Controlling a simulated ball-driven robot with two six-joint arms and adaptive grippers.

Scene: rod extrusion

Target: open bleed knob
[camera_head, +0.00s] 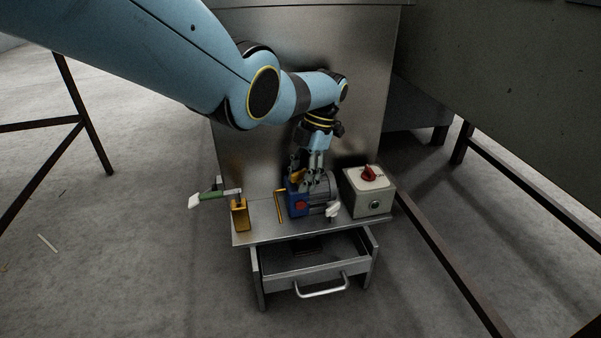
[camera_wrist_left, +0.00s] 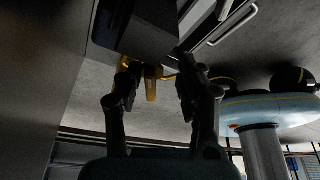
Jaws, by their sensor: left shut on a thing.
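The blue and grey pump unit (camera_head: 314,197) sits on the metal shelf, with a red round part (camera_head: 300,205) on its front and a white fitting (camera_head: 332,210) at its right. My left gripper (camera_head: 309,172) points down onto the top of the pump. A small yellow part (camera_head: 297,178), which I take for the bleed knob, shows beside its fingers. In the left wrist view a yellow piece (camera_wrist_left: 151,82) stands between the two dark fingers. The gripper is shut on it; the exact contact is too dark to see. My right gripper is not in view.
A grey control box (camera_head: 368,194) with a red switch stands right of the pump. An open drawer (camera_head: 318,290) juts out below.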

